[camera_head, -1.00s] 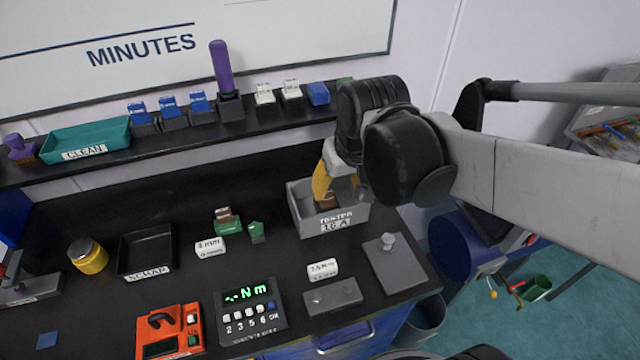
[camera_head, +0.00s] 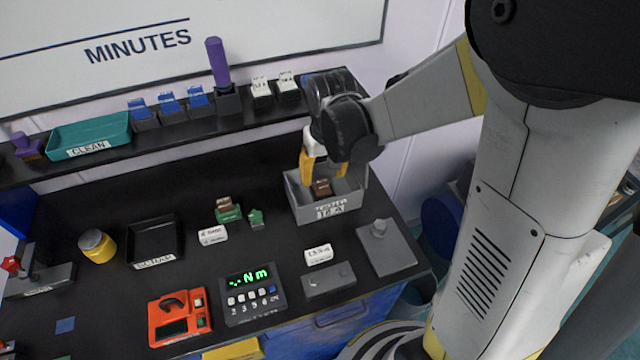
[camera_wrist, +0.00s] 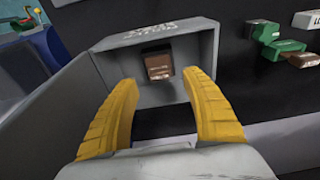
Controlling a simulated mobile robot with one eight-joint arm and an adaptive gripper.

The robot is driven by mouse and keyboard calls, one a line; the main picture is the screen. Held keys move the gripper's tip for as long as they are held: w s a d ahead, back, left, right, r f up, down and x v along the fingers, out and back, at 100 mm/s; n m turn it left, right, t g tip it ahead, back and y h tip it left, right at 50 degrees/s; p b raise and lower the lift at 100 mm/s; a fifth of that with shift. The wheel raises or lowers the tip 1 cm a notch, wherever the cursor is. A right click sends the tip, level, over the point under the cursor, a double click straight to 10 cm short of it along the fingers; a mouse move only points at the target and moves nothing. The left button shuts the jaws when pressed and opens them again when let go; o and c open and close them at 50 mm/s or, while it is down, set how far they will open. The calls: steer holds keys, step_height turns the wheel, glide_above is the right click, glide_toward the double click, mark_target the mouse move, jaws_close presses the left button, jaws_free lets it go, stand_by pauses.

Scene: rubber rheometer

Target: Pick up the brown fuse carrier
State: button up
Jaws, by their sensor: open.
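A small brown fuse carrier (camera_head: 322,187) sits in the grey bin (camera_head: 316,213) with a printed front label, on the black bench. In the wrist view the brown carrier (camera_wrist: 158,66) lies near the bin's labelled wall, ahead of and between my fingertips. My gripper (camera_head: 323,172) has yellow fingers, spread apart and empty, pointing down into the bin from above. In the wrist view my gripper (camera_wrist: 158,80) has a finger on either side of the carrier's line, apart from it. The carrier's lower part is hard to make out.
Another brown piece (camera_head: 224,202) sits on a green block (camera_head: 229,214) left of the bin. A grey plate with a knob (camera_head: 385,247) stands front right of it. A shelf edge (camera_head: 200,131) with blue and white blocks runs behind. Bin walls surround the fingers.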

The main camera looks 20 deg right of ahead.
mark_target(322, 181)
steer(key=f, duration=0.3)
steer(key=shift+w+f+b, duration=0.25)
steer(key=shift+f+b, duration=0.1)
steer(key=shift+f, duration=0.05)
steer(key=shift+c, duration=0.2)
jaws_close()
